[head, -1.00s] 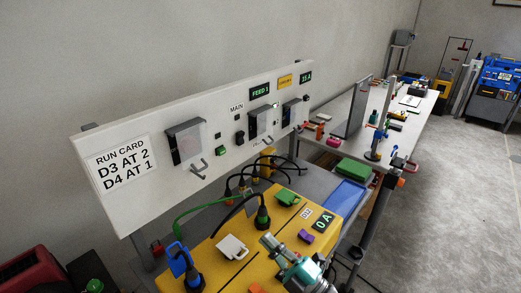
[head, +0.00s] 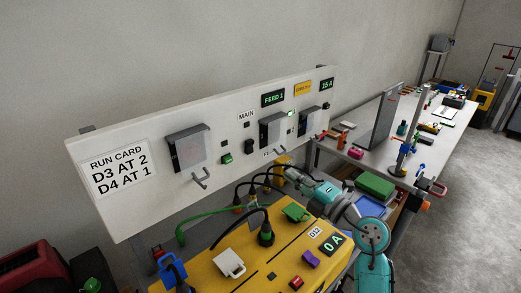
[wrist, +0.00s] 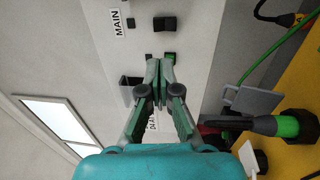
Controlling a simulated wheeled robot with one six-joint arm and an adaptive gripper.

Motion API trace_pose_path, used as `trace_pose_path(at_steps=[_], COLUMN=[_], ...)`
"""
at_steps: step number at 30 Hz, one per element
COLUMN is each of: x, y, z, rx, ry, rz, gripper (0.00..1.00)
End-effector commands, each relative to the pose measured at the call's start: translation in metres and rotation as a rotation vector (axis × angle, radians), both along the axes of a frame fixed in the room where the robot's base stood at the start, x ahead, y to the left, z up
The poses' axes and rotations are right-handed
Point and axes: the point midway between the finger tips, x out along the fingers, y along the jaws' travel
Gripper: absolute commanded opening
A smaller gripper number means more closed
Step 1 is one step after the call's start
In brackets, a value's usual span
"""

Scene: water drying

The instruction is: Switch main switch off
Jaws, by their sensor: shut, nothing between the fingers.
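The main switch (head: 249,147) is a small black rocker on the white panel, below the MAIN label (head: 246,117). In the wrist view the black rocker (wrist: 164,24) is beyond my fingertips, near the top edge, and the MAIN label (wrist: 117,22) is to its left. My gripper (wrist: 160,68) is shut and empty, pointing toward the panel. Its fingertips appear just below the green button (wrist: 170,57) and apart from the rocker in the picture. Whether they touch the panel cannot be told. In the head view my teal arm reaches in from the lower right, below the panel's right half.
Grey boxes with hooked levers flank the switch, including the left box (head: 188,148). Black and green cables rise from the yellow bench top (head: 215,268) in front of the panel. A green FEED 1 display (head: 272,98) is above. The yellow bench carries plugs and a 0 A display (head: 333,243).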

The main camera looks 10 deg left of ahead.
Motion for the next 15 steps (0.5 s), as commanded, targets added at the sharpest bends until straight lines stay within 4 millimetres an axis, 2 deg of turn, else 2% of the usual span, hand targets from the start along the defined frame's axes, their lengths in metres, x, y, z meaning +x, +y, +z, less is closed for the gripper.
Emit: trace_pose_path(at_steps=[8, 15], x=[0.002, 0.021], y=[0.003, 0.028], z=[0.001, 0.005], rx=[0.001, 0.001], ry=[-0.001, -0.001], rz=[0.001, 0.002], gripper=[0.00, 0.00])
